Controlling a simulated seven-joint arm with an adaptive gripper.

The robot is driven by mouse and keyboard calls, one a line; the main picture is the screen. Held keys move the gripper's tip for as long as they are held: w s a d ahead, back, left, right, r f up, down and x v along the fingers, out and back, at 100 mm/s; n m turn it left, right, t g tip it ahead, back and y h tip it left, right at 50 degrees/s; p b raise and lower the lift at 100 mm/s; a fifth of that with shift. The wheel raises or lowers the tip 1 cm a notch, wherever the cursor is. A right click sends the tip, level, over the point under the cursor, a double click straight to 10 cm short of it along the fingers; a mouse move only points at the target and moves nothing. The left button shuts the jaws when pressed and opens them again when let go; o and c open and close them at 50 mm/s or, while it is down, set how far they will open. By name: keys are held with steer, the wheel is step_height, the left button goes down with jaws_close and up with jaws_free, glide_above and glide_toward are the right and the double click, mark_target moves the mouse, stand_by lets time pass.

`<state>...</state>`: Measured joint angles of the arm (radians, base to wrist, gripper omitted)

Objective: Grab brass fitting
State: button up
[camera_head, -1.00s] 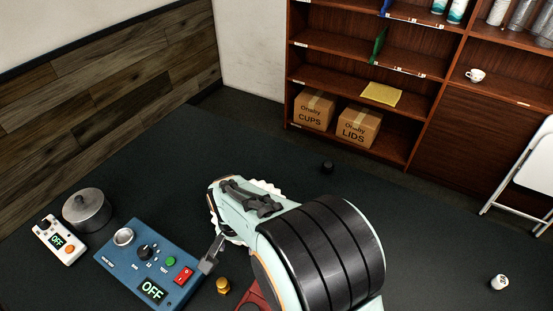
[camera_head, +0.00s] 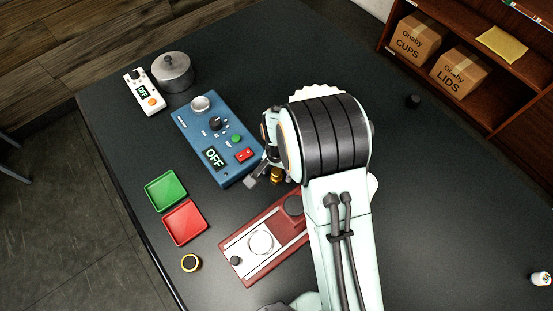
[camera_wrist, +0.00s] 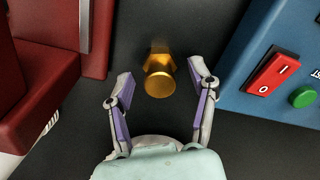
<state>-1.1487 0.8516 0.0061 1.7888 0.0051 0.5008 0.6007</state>
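The brass fitting (camera_wrist: 159,76) is a gold-coloured piece with a round end, on the dark table between the red stand and the blue box. In the head view the fitting (camera_head: 277,175) is partly hidden by my arm. My gripper (camera_wrist: 159,75) is open, with one finger on each side of the fitting. A gap shows between each finger and the fitting in the wrist view. In the head view my gripper (camera_head: 268,178) is largely covered by my arm, with one finger showing by the blue box.
The blue control box (camera_head: 193,134) stands close on one side, the red stand (camera_head: 240,268) on the other. Green (camera_head: 149,190) and red (camera_head: 205,232) trays, a black-and-gold ring (camera_head: 191,263), a metal pot (camera_head: 172,73) and a white meter (camera_head: 135,88) are further left.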

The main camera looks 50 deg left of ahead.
jaws_close()
steer(key=shift+r, duration=0.1)
